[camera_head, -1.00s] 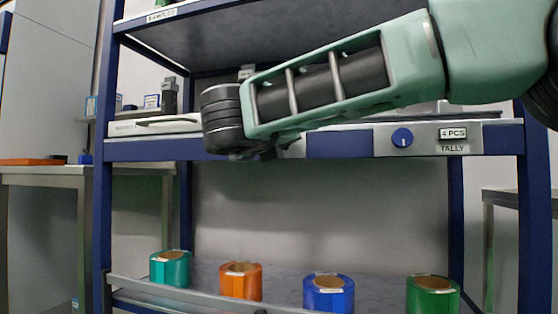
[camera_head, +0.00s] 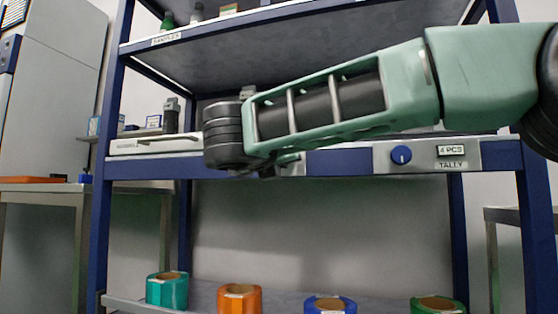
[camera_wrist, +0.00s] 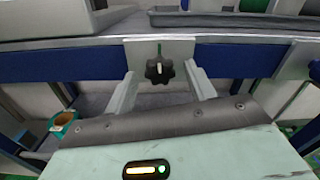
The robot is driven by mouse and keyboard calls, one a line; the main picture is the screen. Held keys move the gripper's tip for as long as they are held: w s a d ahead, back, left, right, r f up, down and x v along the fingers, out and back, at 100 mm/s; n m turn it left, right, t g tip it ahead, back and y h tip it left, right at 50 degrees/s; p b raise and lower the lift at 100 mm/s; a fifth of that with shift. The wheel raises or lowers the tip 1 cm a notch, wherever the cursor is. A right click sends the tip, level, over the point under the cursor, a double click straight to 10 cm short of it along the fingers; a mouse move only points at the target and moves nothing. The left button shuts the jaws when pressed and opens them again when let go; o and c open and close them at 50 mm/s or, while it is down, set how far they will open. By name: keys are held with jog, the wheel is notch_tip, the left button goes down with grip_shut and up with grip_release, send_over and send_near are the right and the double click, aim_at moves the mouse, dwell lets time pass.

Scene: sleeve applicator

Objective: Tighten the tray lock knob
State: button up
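The tray lock knob is a black lobed star knob (camera_wrist: 159,70) with a light mark across its centre. It sits on a pale metal plate (camera_wrist: 180,46) on the front of the blue shelf beam in the wrist view. My gripper (camera_wrist: 161,82) is open, with one finger to the left and one to the right of the knob, and a visible gap to it on both sides. In the head view my arm covers the knob, and only a small part of my gripper (camera_head: 285,166) shows at the beam.
A white tray or device (camera_head: 150,143) is on the shelf. Teal (camera_head: 167,290), orange (camera_head: 239,299), blue and green rolls stand on the lower shelf.

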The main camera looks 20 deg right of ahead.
jog(key=shift+s, duration=0.1)
jog(key=p+v, duration=0.4)
jog(key=v, duration=1.3)
jog(key=shift+p, duration=0.4)
jog(key=shift+a, duration=0.1)
